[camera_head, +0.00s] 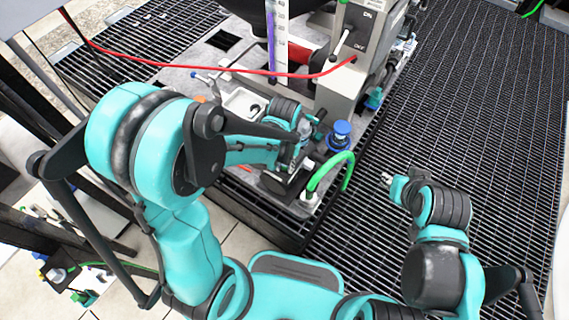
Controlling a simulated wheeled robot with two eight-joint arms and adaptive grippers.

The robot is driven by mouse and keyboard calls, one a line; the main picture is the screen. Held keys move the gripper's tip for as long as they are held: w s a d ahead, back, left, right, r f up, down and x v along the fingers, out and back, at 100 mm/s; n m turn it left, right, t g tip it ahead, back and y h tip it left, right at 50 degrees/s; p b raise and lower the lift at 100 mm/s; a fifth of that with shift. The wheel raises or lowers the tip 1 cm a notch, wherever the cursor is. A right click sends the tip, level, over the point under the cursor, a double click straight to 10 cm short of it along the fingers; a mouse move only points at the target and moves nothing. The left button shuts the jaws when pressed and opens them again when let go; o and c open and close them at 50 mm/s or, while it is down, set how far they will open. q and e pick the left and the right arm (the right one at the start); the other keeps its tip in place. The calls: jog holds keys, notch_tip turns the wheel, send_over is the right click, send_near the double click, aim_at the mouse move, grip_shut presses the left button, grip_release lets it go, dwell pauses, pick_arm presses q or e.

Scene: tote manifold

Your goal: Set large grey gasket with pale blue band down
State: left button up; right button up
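My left gripper (300,150) is over the front right part of the grey worktop, its fingers pointing down. A small grey-blue patch shows at its fingers, but I cannot tell whether this is the large grey gasket with pale blue band or part of the gripper. The gasket cannot be clearly made out anywhere else. My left forearm and wrist hide part of the worktop. My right gripper (388,178) is out over the dark grating, right of the worktop and apart from it. Its fingers are too small to read.
The grey worktop (200,58) carries a white tray (243,104), a blue-capped fitting (340,134) and a curved green hose (328,168) close to my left gripper. A grey machine (352,60) with a red cable stands behind. Open grating (480,110) lies to the right.

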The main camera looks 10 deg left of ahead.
pick_arm(q)
jog(key=shift+o, duration=0.9)
jog(key=shift+r, duration=0.1)
jog(key=shift+r, duration=0.15)
notch_tip(320, 180, up, 11)
jog(key=p, duration=0.5)
jog(key=s+a+r+t, duration=0.6)
jog(key=r+t, duration=0.1)
jog(key=r, duration=0.1)
jog(key=shift+s+a+r+m, duration=0.15)
jog(key=shift+a+r+m, duration=0.15)
jog(key=shift+a+r, duration=0.1)
notch_tip(320, 180, down, 4)
jog(key=b, duration=0.4)
jog(key=shift+f, duration=0.1)
